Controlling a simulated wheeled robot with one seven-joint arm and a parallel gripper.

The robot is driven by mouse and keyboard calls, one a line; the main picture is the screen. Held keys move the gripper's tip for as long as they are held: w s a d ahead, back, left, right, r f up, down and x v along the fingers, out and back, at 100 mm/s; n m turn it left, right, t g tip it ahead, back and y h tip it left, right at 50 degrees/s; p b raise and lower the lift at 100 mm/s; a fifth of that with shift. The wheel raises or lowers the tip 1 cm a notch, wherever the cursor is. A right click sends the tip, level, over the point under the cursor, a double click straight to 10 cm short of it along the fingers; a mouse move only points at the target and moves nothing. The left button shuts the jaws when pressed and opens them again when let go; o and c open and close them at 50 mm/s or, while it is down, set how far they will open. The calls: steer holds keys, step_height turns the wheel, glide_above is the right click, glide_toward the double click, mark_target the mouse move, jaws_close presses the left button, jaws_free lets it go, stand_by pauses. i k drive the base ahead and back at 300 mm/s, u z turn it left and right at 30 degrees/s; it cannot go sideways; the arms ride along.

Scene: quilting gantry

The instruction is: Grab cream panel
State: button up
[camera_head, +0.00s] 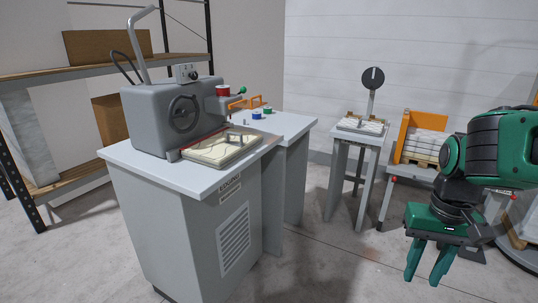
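A cream panel (208,152) lies flat in front of the grey machine, on top of the grey cabinet, with a dark handle-like bracket standing on it. A second pale panel (352,124) lies on a small stand further back. I cannot tell for certain which of them the task means. My gripper (428,264) hangs at the lower right with its two green fingers pointing down and apart. It is open and empty, well to the right of the cabinet and touching neither panel.
The grey machine (172,112) stands on the cabinet (180,215). Red, green and blue spools sit around its right end. An orange-backed rack (405,133) holds stacked white pieces behind my arm. Shelving (75,70) stands at the left. The floor between cabinet and gripper is clear.

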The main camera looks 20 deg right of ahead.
mark_target(216, 150)
steer(key=z, duration=0.1)
steer(key=k, duration=0.4)
steer(key=z, duration=1)
steer(key=i, duration=1.1)
steer(key=u, duration=0.3)
steer(key=i, duration=0.8)
steer(key=u, duration=0.7)
